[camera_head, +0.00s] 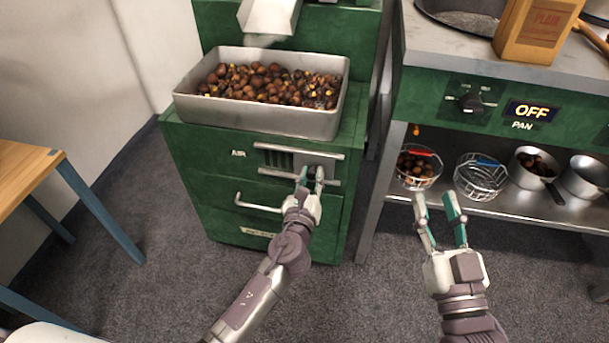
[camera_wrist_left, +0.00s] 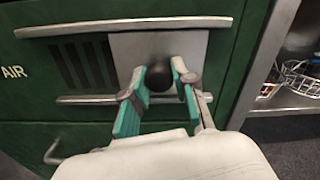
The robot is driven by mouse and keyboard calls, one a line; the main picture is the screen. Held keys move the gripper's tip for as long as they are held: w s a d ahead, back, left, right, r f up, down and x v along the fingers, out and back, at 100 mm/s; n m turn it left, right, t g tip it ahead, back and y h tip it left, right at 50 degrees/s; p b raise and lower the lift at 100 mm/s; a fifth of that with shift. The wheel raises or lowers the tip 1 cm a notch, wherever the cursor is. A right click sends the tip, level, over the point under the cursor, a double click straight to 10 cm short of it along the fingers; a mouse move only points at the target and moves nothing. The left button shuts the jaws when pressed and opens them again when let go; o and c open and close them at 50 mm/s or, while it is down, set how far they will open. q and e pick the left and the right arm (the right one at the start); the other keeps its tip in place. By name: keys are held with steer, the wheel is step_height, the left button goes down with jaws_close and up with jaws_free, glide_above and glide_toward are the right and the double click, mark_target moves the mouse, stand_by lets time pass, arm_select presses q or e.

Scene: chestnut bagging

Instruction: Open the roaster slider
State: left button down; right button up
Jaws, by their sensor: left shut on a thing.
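The roaster (camera_head: 200,147) is a green cabinet with an AIR label on its front. Its slider (camera_head: 327,164) is a metal plate between two horizontal rails, at the right end of a dark slotted vent (camera_head: 278,160). In the left wrist view the slider plate (camera_wrist_left: 193,41) carries a round black knob (camera_wrist_left: 159,77), and the slots (camera_wrist_left: 83,64) show to its left. My left gripper (camera_head: 312,178) is at the slider, its fingers shut on the knob from both sides. My right gripper (camera_head: 441,207) is open and empty in front of the right-hand counter.
A metal tray of chestnuts (camera_head: 325,122) sits on the roaster under a chute (camera_head: 268,16). A handle (camera_head: 258,206) is below the slider. Right, a counter (camera_head: 530,75) holds wire baskets (camera_head: 481,179) and pots on its shelf. A wooden table (camera_head: 25,175) stands left.

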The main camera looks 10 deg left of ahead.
arm_select(q)
steer(key=c, duration=0.9)
jaws_free()
steer(key=shift+s, duration=0.15)
steer(key=s, duration=1.1)
steer(key=shift+s+a, duration=0.25)
steer(key=shift+s, duration=0.15)
